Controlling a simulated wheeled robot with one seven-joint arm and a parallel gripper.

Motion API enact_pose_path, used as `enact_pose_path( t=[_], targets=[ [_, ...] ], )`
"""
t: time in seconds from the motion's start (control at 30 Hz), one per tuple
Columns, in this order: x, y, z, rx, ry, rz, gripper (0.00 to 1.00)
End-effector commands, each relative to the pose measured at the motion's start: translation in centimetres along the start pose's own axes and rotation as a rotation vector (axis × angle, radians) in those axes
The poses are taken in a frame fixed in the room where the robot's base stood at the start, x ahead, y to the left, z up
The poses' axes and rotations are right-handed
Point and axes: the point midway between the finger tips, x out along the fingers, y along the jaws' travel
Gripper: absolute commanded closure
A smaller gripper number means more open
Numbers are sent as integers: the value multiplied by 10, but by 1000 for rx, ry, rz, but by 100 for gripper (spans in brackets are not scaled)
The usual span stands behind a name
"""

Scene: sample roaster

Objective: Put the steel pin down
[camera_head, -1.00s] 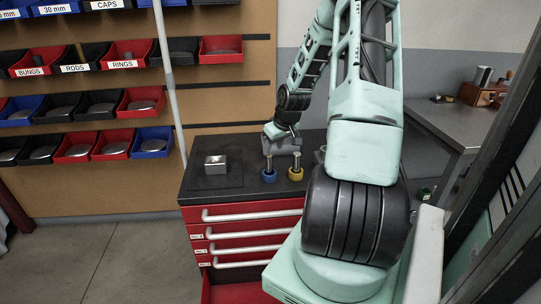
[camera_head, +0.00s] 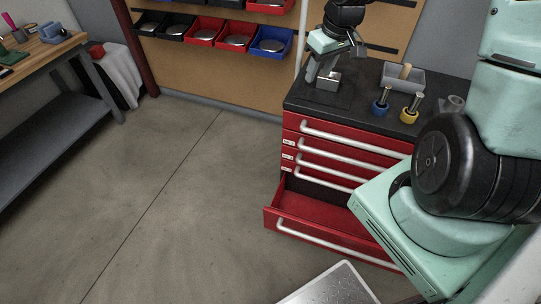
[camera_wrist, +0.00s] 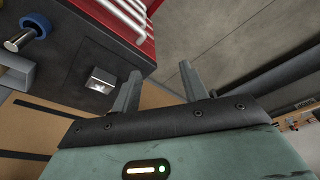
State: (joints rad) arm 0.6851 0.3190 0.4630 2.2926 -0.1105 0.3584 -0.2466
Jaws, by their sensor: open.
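Two steel pins stand upright on the black cabinet top (camera_head: 350,112). One pin (camera_head: 385,94) stands in a blue ring (camera_head: 380,109), the other (camera_head: 416,101) in a yellow ring (camera_head: 409,116). A small square metal block (camera_head: 328,81) sits on a dark mat to their left. My gripper (camera_head: 320,68) is close to this block, left of the pins. In the wrist view my gripper (camera_wrist: 160,72) is open with nothing between its fingers. The metal block (camera_wrist: 100,81) shows left of the fingers, and the blue ring (camera_wrist: 38,22) with its pin at upper left.
A grey bin (camera_head: 404,79) with a wooden-handled thing stands behind the pins. The cabinet's bottom red drawer (camera_head: 310,215) is pulled out. A pegboard with bins (camera_head: 236,36) rises behind. A workbench (camera_head: 45,50) stands at left, with open floor between.

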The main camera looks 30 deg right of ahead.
Motion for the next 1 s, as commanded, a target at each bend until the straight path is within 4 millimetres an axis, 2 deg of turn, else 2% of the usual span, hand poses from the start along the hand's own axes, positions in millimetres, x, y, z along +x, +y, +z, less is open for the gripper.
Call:
enact_pose_path(
  t=[0.03,0.2,0.27,0.4,0.5,0.6,0.7,0.83,1.0],
  targets=[
    [-6,-37,0,-61,-16,-10,56],
    [-26,-136,25,-209,-78,-41,56],
    [-34,-167,40,-259,-97,-49,56],
    [-53,-227,84,-378,-139,-66,56],
    [-66,-258,117,-452,-166,-74,56],
    [-76,-276,146,-510,-185,-81,56],
    [-83,-286,166,-548,-200,-85,56],
    [-87,-291,178,-568,-208,-87,56],
    [-87,-291,179,-568,-210,-87,56]
  ],
)
